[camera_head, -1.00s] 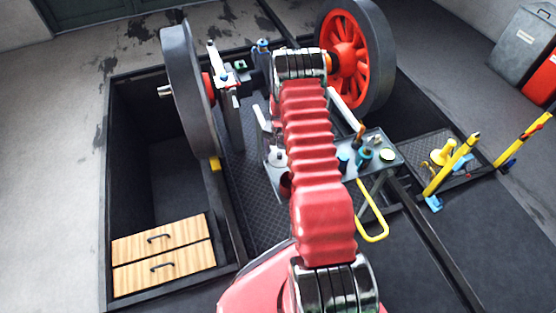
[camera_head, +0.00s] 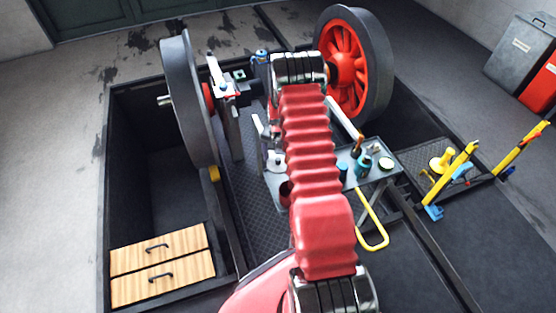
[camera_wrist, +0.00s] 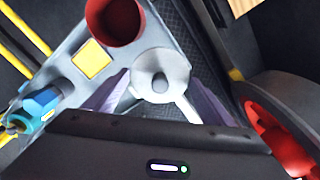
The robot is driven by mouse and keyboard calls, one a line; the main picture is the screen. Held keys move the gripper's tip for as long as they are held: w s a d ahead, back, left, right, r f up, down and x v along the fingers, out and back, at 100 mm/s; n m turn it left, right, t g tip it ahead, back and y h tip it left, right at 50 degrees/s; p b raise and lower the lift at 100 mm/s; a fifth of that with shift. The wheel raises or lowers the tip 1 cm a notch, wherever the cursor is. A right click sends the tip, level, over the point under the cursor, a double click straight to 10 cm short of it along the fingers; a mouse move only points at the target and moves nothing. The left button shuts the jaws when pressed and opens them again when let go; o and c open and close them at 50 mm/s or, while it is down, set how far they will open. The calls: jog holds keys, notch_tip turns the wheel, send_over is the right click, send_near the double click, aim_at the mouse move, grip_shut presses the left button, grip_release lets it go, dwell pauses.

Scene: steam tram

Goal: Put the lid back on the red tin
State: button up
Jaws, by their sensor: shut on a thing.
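The red tin (camera_wrist: 115,18) stands open on the grey tray (camera_wrist: 66,52) at the top of the wrist view, its dark inside showing. In the head view the red tin (camera_head: 286,190) is partly hidden by my arm. The lid (camera_wrist: 160,72), a pale grey disc with a darker round knob, is between my fingers, just right of and nearer than the tin. It also shows in the head view (camera_head: 275,161). My gripper (camera_wrist: 158,88) is shut on the lid. The lid is beside the tin's mouth, not over it; its height above the tray is unclear.
A yellow square (camera_wrist: 92,59) and a blue-teal container (camera_wrist: 40,102) are on the tray left of the lid. A red spoked wheel (camera_head: 345,62) stands beyond the tray, and a grey wheel (camera_head: 187,100) stands left. A yellow handle (camera_head: 373,225) sticks out near the tray.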

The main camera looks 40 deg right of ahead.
jog(key=a+r+n, duration=1.1)
jog(key=a+r, duration=1.7)
jog(key=r, duration=0.2)
jog(key=shift+s+r+n, duration=0.2)
jog(key=shift+r+n, duration=0.1)
jog(key=shift+n, duration=0.1)
jog(key=shift+s, duration=0.15)
